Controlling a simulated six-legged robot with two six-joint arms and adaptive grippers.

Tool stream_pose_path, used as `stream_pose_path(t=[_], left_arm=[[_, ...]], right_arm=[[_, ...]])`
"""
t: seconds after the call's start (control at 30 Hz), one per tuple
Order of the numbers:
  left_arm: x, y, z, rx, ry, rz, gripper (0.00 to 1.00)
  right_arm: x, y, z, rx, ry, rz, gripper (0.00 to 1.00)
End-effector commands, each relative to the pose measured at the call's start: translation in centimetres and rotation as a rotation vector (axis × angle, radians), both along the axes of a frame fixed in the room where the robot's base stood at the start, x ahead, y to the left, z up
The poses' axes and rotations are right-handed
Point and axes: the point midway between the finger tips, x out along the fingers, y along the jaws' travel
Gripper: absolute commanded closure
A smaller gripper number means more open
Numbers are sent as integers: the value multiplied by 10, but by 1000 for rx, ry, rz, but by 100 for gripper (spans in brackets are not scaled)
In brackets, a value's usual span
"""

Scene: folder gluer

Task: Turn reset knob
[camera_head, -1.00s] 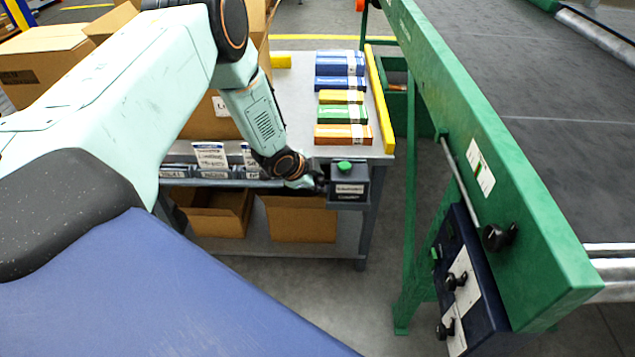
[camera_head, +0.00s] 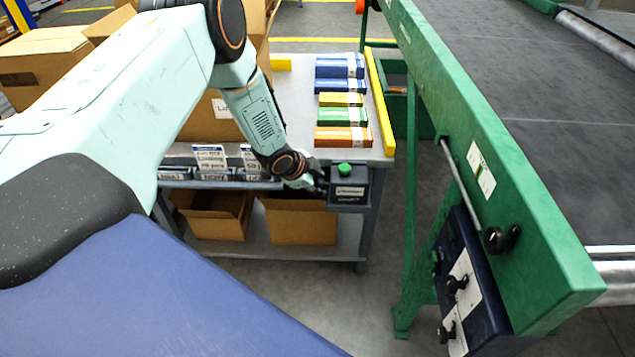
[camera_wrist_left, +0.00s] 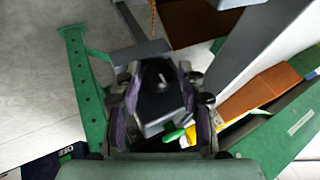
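A small dark box (camera_head: 349,189) with a green button (camera_head: 344,168) on top and a pale label is mounted at the cart's front right corner. My left gripper (camera_head: 320,184) is just left of this box, at its side. In the left wrist view the gripper (camera_wrist_left: 159,80) is open. Its fingers stand on either side of a small dark knob (camera_wrist_left: 163,78) on the box's dark face (camera_wrist_left: 158,104). I cannot tell whether they touch the knob. The head view hides the knob. My right gripper is not in view.
The cart's tabletop (camera_head: 297,98) holds several coloured cartons and a yellow rail (camera_head: 380,100). A green machine frame (camera_head: 500,180) with a dark control panel (camera_head: 470,290) and black knobs stands to the right. Cardboard boxes (camera_head: 300,222) sit on the lower shelf.

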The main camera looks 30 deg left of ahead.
Motion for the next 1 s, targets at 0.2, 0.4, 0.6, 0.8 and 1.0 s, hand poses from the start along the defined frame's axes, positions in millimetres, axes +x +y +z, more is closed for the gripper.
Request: stream_pose_path(t=[0.2,0.4,0.6,0.8,1.0], left_arm=[[-5,1,5,-2,3,2,61],[-21,4,29,-4,1,5,61],[-38,7,52,-4,-1,5,61],[-50,10,69,-4,0,6,61],[-60,11,82,-3,0,4,61]], right_arm=[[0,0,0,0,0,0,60],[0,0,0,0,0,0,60],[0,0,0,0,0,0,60],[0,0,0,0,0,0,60],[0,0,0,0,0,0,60]])
